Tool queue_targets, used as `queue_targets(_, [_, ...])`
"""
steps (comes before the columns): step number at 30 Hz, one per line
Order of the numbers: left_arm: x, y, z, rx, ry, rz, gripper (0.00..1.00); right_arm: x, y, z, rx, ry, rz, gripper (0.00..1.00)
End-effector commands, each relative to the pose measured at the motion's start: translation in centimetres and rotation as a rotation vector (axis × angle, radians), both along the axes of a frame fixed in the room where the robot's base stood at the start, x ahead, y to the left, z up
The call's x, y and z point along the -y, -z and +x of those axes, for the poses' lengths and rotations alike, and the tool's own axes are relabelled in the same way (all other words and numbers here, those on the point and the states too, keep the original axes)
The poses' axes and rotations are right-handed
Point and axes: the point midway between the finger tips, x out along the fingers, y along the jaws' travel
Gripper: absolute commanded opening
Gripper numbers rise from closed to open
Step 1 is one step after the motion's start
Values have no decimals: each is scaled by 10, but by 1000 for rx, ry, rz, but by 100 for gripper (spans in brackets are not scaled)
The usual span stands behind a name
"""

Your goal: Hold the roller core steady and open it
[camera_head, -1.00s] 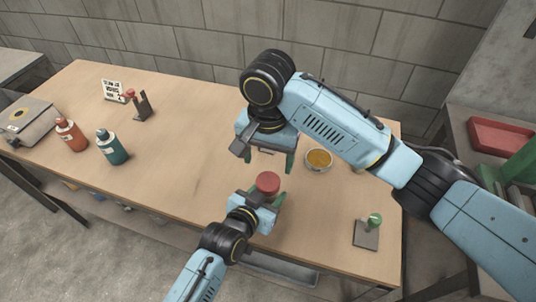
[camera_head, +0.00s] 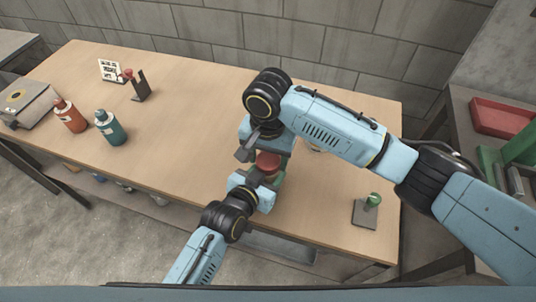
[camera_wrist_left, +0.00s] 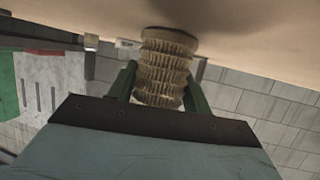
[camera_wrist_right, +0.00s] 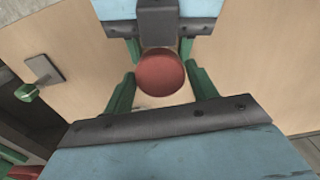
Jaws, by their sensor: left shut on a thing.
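The roller core is a cream, ribbed tube (camera_wrist_left: 163,72) in the left wrist view, with a round red cap (camera_wrist_right: 160,72) seen from above in the right wrist view. The cap also shows in the head view (camera_head: 267,162), near the table's front edge. My left gripper (camera_wrist_left: 160,88) is shut on the ribbed tube, its green fingers on either side. My right gripper (camera_wrist_right: 160,80) is above, pointing down. Its green fingers are open on either side of the red cap, with small gaps showing. In the head view my right gripper hides part of the core.
The wooden table (camera_head: 180,130) is mostly clear. A green-knobbed stand (camera_head: 368,208) is at the right. A teal bottle (camera_head: 110,128), red bottle (camera_head: 70,117), grey device (camera_head: 27,103), sign (camera_head: 110,71) and dark stand (camera_head: 140,87) are at the left. A red tray (camera_head: 500,118) is on the side bench.

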Motion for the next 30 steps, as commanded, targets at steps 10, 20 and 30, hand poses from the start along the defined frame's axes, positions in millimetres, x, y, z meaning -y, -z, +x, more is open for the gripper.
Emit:
queue_targets(10, [0,0,0,0,0,0,0,0,0,0,0,-15,0,25])
queue_targets(20, [0,0,0,-1,-1,1,0,0,-1,0,0,-445,1,25])
queue_targets(30, [0,0,0,-1,-1,1,0,0,-1,0,0,-569,0,25])
